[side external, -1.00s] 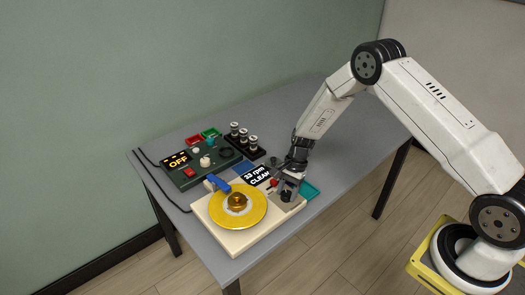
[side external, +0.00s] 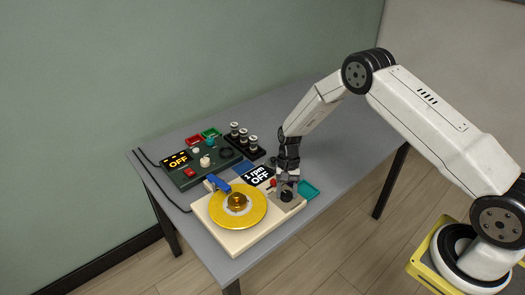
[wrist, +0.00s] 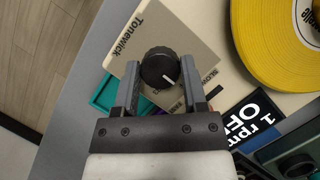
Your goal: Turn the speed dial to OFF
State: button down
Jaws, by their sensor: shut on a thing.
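The speed dial is a black knurled knob (wrist: 157,62) with a white pointer mark, on the beige turntable base (wrist: 190,35). In the wrist view its pointer aims to the lower right. My gripper (wrist: 160,72) is shut on the dial, one finger on each side. In the side view my gripper (side external: 288,179) comes down from above onto the dial (side external: 286,197) at the base's right corner. The black display (side external: 258,176) reads "1 rpm OFF". The yellow record (side external: 257,212) lies on the turntable. The printed scale around the dial is partly hidden by the fingers.
A teal tray (side external: 308,189) lies right of the base. The table's right side is clear.

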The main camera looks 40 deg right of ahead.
jog(key=shift+c, duration=0.7)
grip_release()
jog(key=shift+r, duration=0.1)
jog(key=v, duration=0.7)
jog(key=shift+d+r, duration=0.15)
jog(key=shift+r, duration=0.15)
jog(key=shift+w, duration=0.1)
jog(key=s+a+r+n+t+h, duration=0.1)
jog(key=s+r+n+t, duration=0.2)
jog(key=s+r, duration=0.4)
jog(key=s+a+r+n+t+h, duration=0.2)
jog(key=s+r+n, duration=0.3)
jog(key=s, duration=0.8)
jog(key=shift+a+r+n+t, duration=0.2)
jog(key=shift+r+n+t, duration=0.2)
jog(key=shift+r, duration=0.6)
